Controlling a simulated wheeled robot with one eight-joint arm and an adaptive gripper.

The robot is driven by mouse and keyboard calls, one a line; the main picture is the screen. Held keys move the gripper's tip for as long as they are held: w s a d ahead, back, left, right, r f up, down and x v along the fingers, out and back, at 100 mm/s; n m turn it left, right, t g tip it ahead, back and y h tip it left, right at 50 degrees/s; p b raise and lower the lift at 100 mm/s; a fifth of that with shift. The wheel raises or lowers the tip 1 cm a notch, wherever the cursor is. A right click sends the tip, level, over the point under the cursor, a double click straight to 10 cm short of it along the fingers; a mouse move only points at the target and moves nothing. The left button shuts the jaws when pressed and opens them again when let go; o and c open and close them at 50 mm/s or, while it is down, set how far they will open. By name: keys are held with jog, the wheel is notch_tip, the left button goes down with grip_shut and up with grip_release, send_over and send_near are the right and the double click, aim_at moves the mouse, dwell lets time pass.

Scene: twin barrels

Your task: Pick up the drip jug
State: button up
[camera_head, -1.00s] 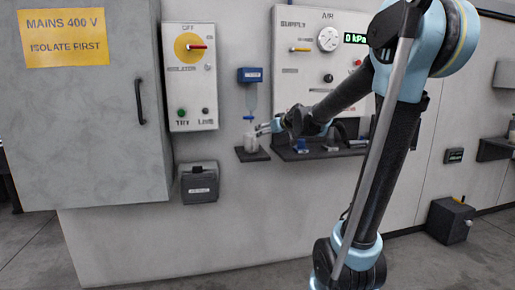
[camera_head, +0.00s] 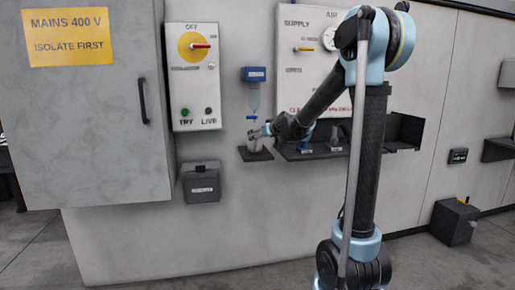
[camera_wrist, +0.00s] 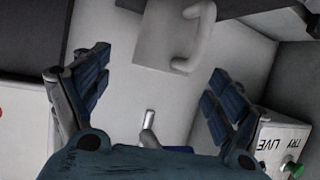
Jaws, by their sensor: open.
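The drip jug, pale and small with a loop handle, stands on a small dark shelf (camera_head: 255,154) beneath the blue-capped drip unit in the head view. In the wrist view the jug (camera_wrist: 165,38) is at the top centre, its handle on the right. My gripper (camera_head: 262,131) is beside the jug in the head view, partly overlapping it. In the wrist view my gripper (camera_wrist: 158,75) is open, its two dark blue fingers wide apart. The jug lies ahead of the gap between the fingertips, with no visible contact.
The drip unit (camera_head: 254,75) with a blue tap (camera_head: 252,117) hangs just above the jug. A dark bin tray (camera_head: 404,130) holding small parts is to the right. The isolator panel (camera_head: 194,110) and a dark box (camera_head: 201,187) are to the left.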

jog(key=shift+x, duration=3.05)
jog(key=shift+a+r, duration=0.15)
jog(key=c, duration=1.2)
